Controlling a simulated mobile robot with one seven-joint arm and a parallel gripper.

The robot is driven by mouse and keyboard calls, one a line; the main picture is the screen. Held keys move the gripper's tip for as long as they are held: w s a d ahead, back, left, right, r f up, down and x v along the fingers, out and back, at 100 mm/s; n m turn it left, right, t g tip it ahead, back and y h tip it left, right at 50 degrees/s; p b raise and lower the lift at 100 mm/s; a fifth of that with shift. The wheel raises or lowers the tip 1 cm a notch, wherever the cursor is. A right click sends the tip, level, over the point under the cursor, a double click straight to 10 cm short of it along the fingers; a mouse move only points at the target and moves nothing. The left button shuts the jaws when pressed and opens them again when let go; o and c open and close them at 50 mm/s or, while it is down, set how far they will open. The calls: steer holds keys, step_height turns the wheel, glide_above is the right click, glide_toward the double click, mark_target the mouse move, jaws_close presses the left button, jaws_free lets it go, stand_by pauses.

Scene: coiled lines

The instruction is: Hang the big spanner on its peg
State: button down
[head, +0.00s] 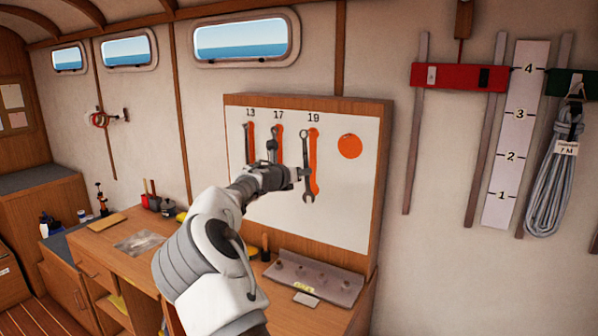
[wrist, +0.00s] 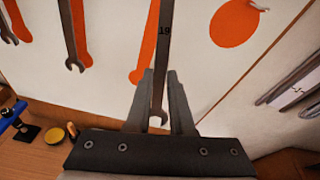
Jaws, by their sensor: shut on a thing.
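The big spanner (head: 305,148) is grey and hangs upright in my gripper (head: 301,175), in front of the white tool board (head: 352,190). My gripper is shut on its shank. In the head view it overlaps the left part of the orange outline under 19 (head: 315,160). In the wrist view the spanner (wrist: 161,50) runs up between the fingers (wrist: 159,95), with its lower jaw close to the palm. The orange outline there (wrist: 147,50) shows just left of it. The peg and any contact with it cannot be made out.
An orange disc (head: 349,146) marks the board's right side. A grey tray (head: 315,278) lies on the bench below. A coiled rope (head: 552,180) hangs far right.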

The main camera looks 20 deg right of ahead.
steer(key=shift+r+p+x, duration=0.15)
steer(key=shift+p+x, duration=0.35)
steer(key=shift+x, duration=0.25)
steer(key=shift+r+p+x, duration=0.15)
steer(key=shift+p+x, duration=0.3)
steer(key=shift+x, duration=0.3)
steer(key=shift+w+d+f+p, duration=0.2)
steer(key=shift+w+d+p, duration=0.1)
steer(key=shift+d+p, duration=0.1)
steer(key=c, duration=0.7)
jaws_free()
steer(key=shift+f, duration=0.1)
steer(key=shift+a, duration=0.1)
